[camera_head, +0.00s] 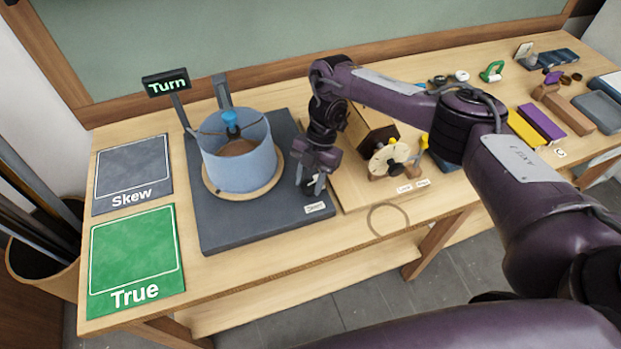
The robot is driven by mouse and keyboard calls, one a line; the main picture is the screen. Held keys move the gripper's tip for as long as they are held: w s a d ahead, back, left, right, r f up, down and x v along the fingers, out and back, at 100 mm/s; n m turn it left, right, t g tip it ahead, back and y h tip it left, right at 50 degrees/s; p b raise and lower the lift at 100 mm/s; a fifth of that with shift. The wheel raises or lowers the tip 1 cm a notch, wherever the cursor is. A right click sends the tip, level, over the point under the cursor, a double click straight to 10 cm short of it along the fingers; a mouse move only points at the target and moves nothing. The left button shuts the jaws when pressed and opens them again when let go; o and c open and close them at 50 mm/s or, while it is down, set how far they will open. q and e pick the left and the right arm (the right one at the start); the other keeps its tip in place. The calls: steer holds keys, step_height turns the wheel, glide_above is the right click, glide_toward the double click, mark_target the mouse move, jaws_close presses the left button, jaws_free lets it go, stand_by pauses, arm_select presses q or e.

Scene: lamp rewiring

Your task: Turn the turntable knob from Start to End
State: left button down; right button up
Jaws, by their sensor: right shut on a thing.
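The turntable is a round wooden disc (213,191) on a dark grey base (225,236). A blue drum-shaped shade (240,165) stands on it, with a blue piece (231,119) at its top centre. A small white label (315,208), apparently reading Start, is at the base's front right corner. My right gripper (314,186) points down at the right side of the base, just behind this label. It is shut on what appears to be the turntable knob, which its fingers mostly hide. The End mark cannot be made out. My left gripper is out of view.
A "Turn" sign (166,83) stands behind the turntable. A grey "Skew" card (132,174) and a green "True" card (136,262) lie left. A wooden fixture with a pale dial (389,158) stands close to the right of my gripper. Blocks and trays fill the far right.

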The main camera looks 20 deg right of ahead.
steer(key=shift+w+a+n+g+h+b, duration=0.1)
steer(key=shift+n+g+h+b, duration=0.3)
steer(key=shift+n, duration=0.9)
steer(key=o, duration=1)
steer(key=shift+c, duration=0.2)
steer(key=shift+r, duration=0.1)
steer(key=b+v, duration=0.1)
steer(key=v, duration=0.6)
steer(key=shift+r, duration=0.3)
